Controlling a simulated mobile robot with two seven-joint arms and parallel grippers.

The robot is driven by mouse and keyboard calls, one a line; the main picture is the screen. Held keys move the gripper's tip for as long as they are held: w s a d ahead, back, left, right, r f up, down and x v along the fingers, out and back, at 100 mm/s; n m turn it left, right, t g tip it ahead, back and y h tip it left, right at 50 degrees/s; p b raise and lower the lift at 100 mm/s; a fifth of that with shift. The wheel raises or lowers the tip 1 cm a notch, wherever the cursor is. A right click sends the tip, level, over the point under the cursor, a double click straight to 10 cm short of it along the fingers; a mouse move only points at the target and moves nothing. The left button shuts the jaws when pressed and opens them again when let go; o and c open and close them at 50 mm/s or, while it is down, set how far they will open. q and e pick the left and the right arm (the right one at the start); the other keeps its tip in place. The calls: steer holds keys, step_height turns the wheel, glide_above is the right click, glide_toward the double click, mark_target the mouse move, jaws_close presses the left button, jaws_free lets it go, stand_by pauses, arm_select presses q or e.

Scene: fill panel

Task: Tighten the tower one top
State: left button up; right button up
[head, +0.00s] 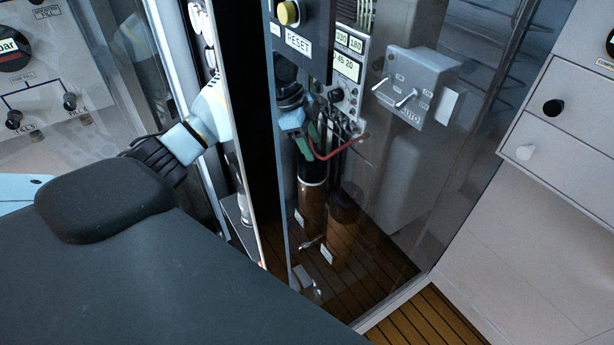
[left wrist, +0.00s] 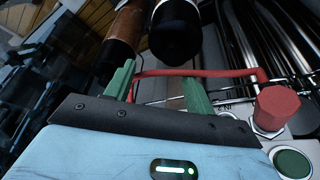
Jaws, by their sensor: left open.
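Two brown cylindrical towers stand low inside the cabinet, a left one (head: 312,207) with a pale ring and a right one (head: 341,232). I cannot tell which is tower one. Their tops are dark and partly hidden by my gripper and cables. My left gripper (head: 309,139) is inside the cabinet above the towers, its green fingers apart. In the left wrist view my gripper (left wrist: 158,88) is open with nothing clearly between its fingers. A brown cylinder (left wrist: 122,38) and a black cylindrical end (left wrist: 176,32) show just beyond the fingers. My right gripper is not in view.
A thin red hose (left wrist: 200,73) crosses just beyond the fingers, close to a red hex cap (left wrist: 277,106) and a green button (left wrist: 292,162). A RESET panel (head: 300,40) and a grey switch box (head: 417,85) hang nearby. A narrow door edge stands beside my arm.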

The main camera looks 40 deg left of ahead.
arm_select(q)
steer(key=s+d, duration=0.3)
steer(key=s, duration=0.3)
steer(key=s+d+r+p, duration=0.1)
steer(key=s+d, duration=0.3)
steer(key=s, duration=0.2)
steer(key=shift+s+d+r, duration=0.15)
steer(key=shift+d+r, duration=0.15)
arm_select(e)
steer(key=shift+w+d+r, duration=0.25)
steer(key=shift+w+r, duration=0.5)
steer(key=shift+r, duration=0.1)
